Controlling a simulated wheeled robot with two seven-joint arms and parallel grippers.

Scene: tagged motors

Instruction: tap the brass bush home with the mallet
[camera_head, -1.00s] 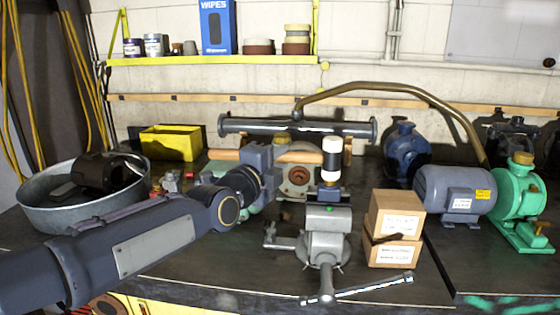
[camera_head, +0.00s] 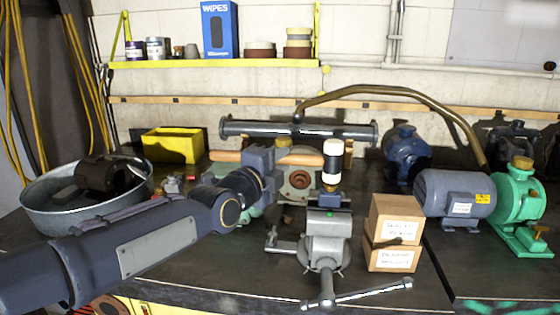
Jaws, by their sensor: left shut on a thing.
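The mallet's cream-and-black head (camera_head: 333,160) stands upright over the vise (camera_head: 326,240) in the middle of the bench. Its wooden handle (camera_head: 228,156) runs level to the left. My left gripper (camera_head: 278,160) is shut on the handle, left of the head. A dark blue block (camera_head: 329,199) sits in the vise jaws below the head. A thin brass-coloured edge, likely the brass bush (camera_head: 331,188), shows between the head and the block. I cannot tell whether the head touches it. My right gripper is out of view.
Two stacked cardboard boxes (camera_head: 393,233) stand just right of the vise, with a grey motor (camera_head: 455,195) and green pump (camera_head: 520,200) beyond. A metal tub (camera_head: 50,212) is at left. A dark pipe (camera_head: 297,129) lies behind the mallet. The vise handle sticks out in front.

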